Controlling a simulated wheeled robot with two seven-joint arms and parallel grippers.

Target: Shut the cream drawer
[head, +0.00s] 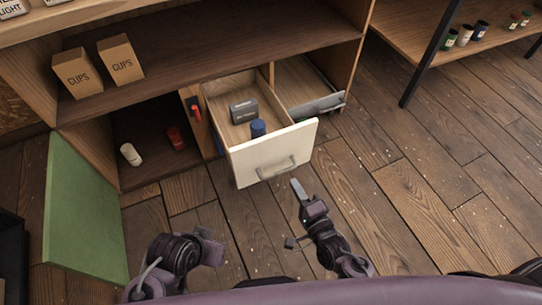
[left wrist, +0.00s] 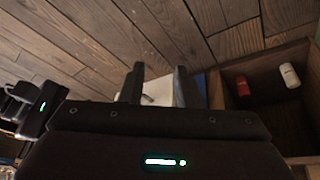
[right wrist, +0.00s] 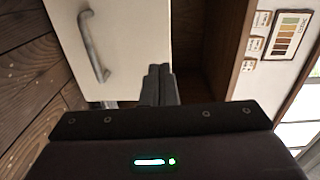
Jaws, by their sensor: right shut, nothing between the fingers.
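The cream drawer (head: 245,166) stands pulled out of the wooden cabinet, with a grey bar handle (head: 276,168) on its front. Inside it are a dark grey box (head: 243,111) and a blue canister (head: 258,128). My right gripper (head: 297,186) is shut and empty, just in front of the drawer's lower right part. In the right wrist view the shut fingers (right wrist: 160,84) are beside the cream front (right wrist: 135,40); contact cannot be told. My left gripper (left wrist: 157,85) is open and empty, left of the drawer and nearer me; part of the cream front (left wrist: 160,91) shows beyond its fingers.
A green door (head: 80,205) hangs open at left. An open cubby holds a white canister (head: 131,154) and a red one (head: 176,138). Another open compartment with a grey front (head: 318,105) is right of the drawer. Two cups boxes (head: 121,60) stand above. Floor at right is clear.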

